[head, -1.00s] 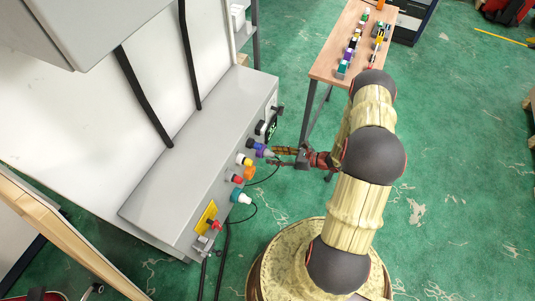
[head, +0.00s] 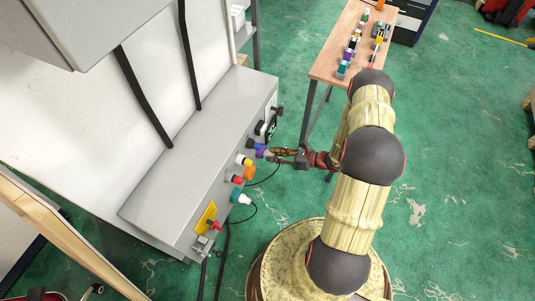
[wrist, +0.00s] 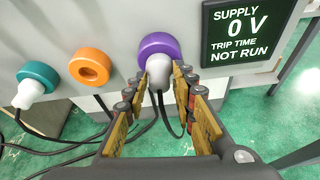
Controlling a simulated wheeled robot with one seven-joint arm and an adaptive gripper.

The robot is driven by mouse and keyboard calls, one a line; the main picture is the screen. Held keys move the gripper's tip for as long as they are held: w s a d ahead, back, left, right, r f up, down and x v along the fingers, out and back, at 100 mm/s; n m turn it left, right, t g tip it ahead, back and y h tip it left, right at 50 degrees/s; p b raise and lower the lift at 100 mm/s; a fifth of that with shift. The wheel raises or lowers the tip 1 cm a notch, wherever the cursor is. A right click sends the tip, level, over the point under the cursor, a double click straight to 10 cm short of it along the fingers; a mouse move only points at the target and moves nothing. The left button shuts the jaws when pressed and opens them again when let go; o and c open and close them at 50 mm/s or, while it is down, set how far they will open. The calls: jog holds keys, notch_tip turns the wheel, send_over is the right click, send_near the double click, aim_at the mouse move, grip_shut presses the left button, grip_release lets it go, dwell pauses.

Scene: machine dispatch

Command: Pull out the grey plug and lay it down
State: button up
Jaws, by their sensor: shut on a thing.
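A pale grey plug (wrist: 159,73) sits in the purple socket (wrist: 159,45) on the front of the grey machine, its dark cable hanging below. My gripper (wrist: 160,82) is shut on this plug, one finger on each side of it. In the head view my gripper (head: 271,154) reaches in from the right to the purple socket (head: 261,150); the plug itself is mostly hidden there by the fingers.
A second pale plug (wrist: 29,94) sits in the teal socket (wrist: 40,75). The orange socket (wrist: 91,67) between them is empty. A display (wrist: 247,32) reads supply 0 V. A wooden table (head: 332,62) with several small coloured parts stands at the back.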

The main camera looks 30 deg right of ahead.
grip_shut()
jog(key=shift+s+d, duration=0.85)
jog(key=shift+s, duration=0.2)
jog(key=shift+s+d, duration=0.8)
jog(key=shift+s, duration=0.2)
jog(key=shift+r, duration=0.15)
notch_tip(320, 180, up, 8)
jog(key=p, duration=0.6)
jog(key=shift+r, duration=0.2)
